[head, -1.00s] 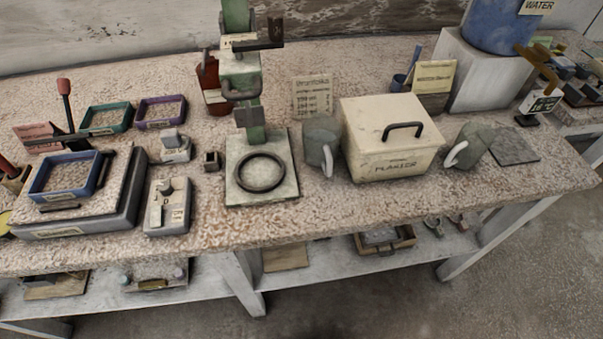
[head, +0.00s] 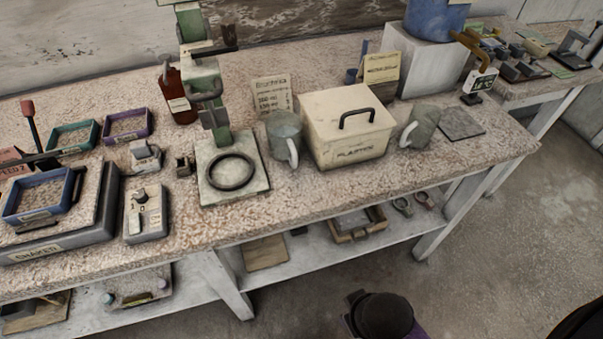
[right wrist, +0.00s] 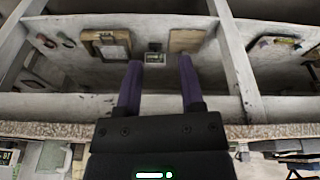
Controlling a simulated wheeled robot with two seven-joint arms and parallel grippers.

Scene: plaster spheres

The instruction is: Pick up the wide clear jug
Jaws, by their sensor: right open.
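Two grey, see-through jugs with pale handles stand on the speckled bench top (head: 225,222) in the head view. One jug (head: 283,128) is left of the cream plaster box, and the other jug (head: 424,122) is right of it. The left one looks a little broader, but I cannot tell for sure which is the wide one. My right gripper (right wrist: 161,63) shows in the right wrist view with its two purple fingers apart and nothing between them. In the head view, part of my right arm shows low in front of the bench, well away from both jugs. My left gripper is out of view.
The plaster box (head: 345,128) stands between the jugs. A green stand (head: 222,185) with a ring is left of the left jug. A card (head: 272,93) stands behind that jug. A grey slab (head: 461,123) lies beside the right jug. The lower shelf holds a wooden tray (head: 358,233).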

